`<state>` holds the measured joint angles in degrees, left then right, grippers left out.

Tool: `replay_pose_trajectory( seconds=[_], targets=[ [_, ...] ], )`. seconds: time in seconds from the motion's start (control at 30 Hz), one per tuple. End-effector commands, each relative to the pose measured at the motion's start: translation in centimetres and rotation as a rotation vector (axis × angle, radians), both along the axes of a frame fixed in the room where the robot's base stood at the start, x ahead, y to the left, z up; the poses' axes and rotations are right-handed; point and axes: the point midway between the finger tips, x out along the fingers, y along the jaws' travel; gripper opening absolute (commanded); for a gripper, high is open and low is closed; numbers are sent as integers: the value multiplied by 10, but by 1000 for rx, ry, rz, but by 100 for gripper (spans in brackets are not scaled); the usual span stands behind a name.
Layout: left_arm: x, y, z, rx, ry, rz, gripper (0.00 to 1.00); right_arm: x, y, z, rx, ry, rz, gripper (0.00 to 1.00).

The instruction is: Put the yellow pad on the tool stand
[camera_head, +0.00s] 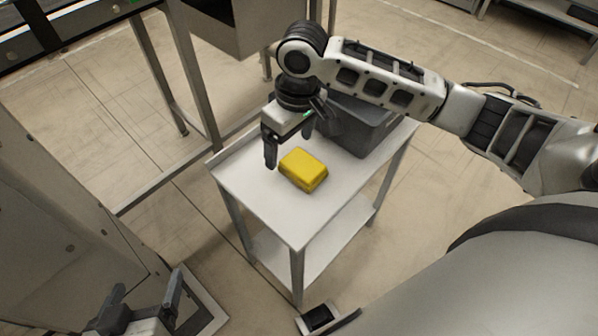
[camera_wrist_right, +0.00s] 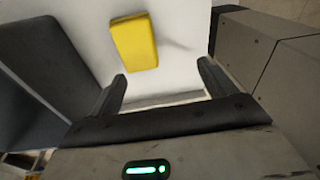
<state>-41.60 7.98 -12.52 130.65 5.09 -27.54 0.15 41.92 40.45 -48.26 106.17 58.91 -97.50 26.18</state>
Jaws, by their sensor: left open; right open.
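The yellow pad (camera_head: 303,169) lies flat on the white top of a small metal-legged stand (camera_head: 297,222), which I take to be the tool stand. In the right wrist view the pad (camera_wrist_right: 134,42) lies beyond the fingertips, a little left of centre. My right gripper (camera_head: 290,143) is open and empty, just behind and left of the pad, with its fingers pointing down. Its two fingers (camera_wrist_right: 161,76) stand apart with nothing between them in the wrist view. My left gripper (camera_head: 147,293) is open and empty at the lower left, away from the stand.
A dark grey bin (camera_head: 362,132) stands at the back of the stand, partly hidden by my right arm. The stand has a lower shelf (camera_head: 290,265). A metal frame (camera_head: 190,75) stands behind to the left. The front part of the stand's top is clear.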

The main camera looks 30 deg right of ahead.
Motion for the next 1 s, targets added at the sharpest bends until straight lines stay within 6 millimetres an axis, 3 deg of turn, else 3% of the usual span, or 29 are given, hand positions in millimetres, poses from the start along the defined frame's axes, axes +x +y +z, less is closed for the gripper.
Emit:
replay_pose_trajectory(
  seconds=[0.03,0.1,0.2,0.33,0.47,0.63,0.8,1.0],
  targets=[
    [1,0,0,0,-3,-1,83,-11,24,-20,71,-21,32,83],
    [2,-1,1,0,-6,-1,83,-22,57,-40,182,-90,65,83],
    [3,-1,2,0,-9,-2,83,-39,99,-57,347,-216,74,83],
    [3,-1,2,-1,-9,-3,83,-60,126,-64,499,-400,15,83],
    [3,-1,3,-1,-10,-4,83,-79,120,-62,547,-597,-91,83],
    [3,-1,3,1,-12,-6,83,-104,83,-58,467,-799,-194,83],
    [2,-1,3,1,-9,-8,83,-121,58,-55,381,-892,-223,83],
    [0,-1,2,1,-3,-7,83,-123,53,-53,364,-910,-223,83]
  ],
)
